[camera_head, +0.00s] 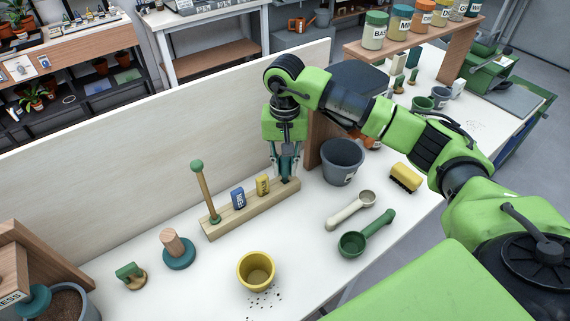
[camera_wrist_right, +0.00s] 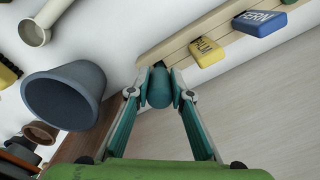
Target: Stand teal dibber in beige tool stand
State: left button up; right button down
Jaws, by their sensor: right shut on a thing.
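The beige tool stand (camera_head: 250,211) is a long low block on the white bench. My right gripper (camera_head: 286,172) points down over the stand's right end, shut on the teal dibber. In the right wrist view the dibber's rounded teal end (camera_wrist_right: 159,88) sits between the fingertips, beside the end of the stand (camera_wrist_right: 172,42). The fingers hide most of the dibber, and I cannot tell whether its lower end is in a hole. My left gripper is out of view.
A grey pot (camera_head: 342,163) stands close to the right of the gripper. A pale scoop (camera_head: 351,209), a green scoop (camera_head: 367,234) and a yellow brush (camera_head: 405,178) lie farther right. A yellow pot (camera_head: 256,271) is in front. A pale back panel (camera_head: 120,185) rises behind the stand.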

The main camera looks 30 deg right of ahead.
jog(key=shift+f+b, duration=0.45)
jog(key=shift+f, duration=0.15)
jog(key=c, duration=1.3)
grip_release()
jog(key=shift+o, duration=0.2)
jog(key=shift+r+p, duration=2.15)
jog(key=shift+r, duration=1.85)
